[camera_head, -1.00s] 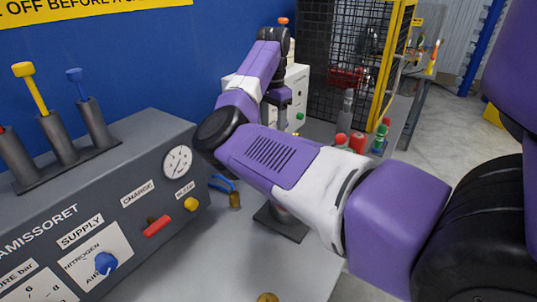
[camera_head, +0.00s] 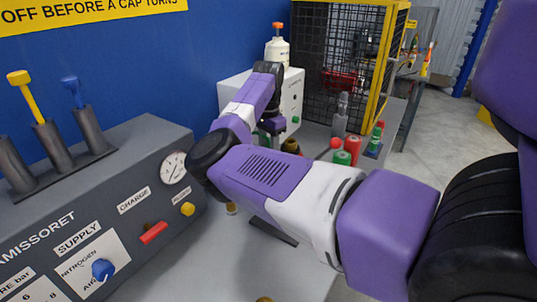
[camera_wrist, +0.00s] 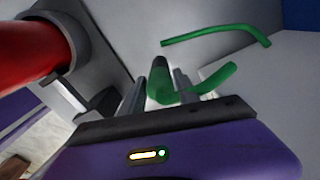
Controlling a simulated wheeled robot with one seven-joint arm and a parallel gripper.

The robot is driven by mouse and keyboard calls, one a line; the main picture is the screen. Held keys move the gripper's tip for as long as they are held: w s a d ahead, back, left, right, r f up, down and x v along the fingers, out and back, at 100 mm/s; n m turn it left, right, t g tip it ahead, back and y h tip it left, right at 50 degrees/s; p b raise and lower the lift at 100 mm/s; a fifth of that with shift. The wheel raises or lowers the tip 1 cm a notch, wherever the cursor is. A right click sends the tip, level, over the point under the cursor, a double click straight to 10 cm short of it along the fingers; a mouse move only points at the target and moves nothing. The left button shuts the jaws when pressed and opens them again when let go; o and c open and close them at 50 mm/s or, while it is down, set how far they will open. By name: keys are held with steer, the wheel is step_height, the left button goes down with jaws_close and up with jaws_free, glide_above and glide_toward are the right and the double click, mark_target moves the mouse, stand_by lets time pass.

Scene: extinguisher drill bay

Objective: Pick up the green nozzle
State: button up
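A dark green cylinder (camera_wrist: 160,82), which looks like the green nozzle, stands between the two fingers of my gripper (camera_wrist: 160,90) in the wrist view. The fingers are close to it on both sides; I cannot tell whether they touch it. In the head view my gripper (camera_head: 271,124) hangs low in front of the white box, with a bit of green (camera_head: 264,138) at its tips. My arm hides part of that spot. Green bent hose pieces (camera_wrist: 222,34) lie beyond the fingers in the wrist view.
A large red cylinder (camera_wrist: 28,50) is close at the left in the wrist view. In the head view, red (camera_head: 353,146) and green (camera_head: 341,158) capped items stand to the right, before a yellow-framed cage (camera_head: 378,70). The white box (camera_head: 292,98) stands behind. A grey panel (camera_head: 60,200) is at left.

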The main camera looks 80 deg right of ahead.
jaws_close()
steer(key=shift+r, duration=0.1)
